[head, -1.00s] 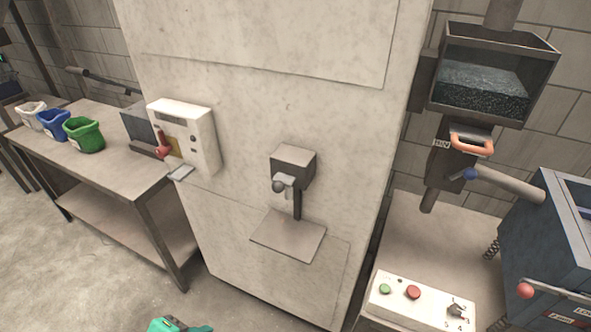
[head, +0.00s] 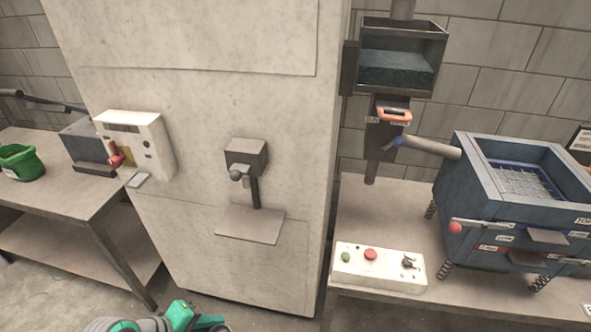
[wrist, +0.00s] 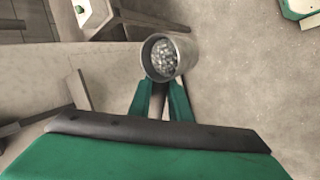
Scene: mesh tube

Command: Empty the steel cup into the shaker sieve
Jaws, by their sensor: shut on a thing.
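The steel cup (wrist: 180,52) is held in my gripper (wrist: 162,100), whose green fingers are shut on it. The cup's open mouth faces the wrist camera and pale, grainy material (wrist: 164,58) shows inside. In the head view my green and grey arm (head: 178,318) shows at the bottom edge; the cup cannot be made out there. The shaker sieve (head: 470,190) is a blue box at the right of the head view, with a wire mesh (head: 525,182) in its open top. The cup is well apart from the sieve.
A control box (head: 378,266) with green and red buttons sits on the bench (head: 350,225) before the sieve. A hopper (head: 402,60) hangs above the bench. A tall grey cabinet (head: 200,45) stands in the middle. A green bin (head: 20,163) is at left.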

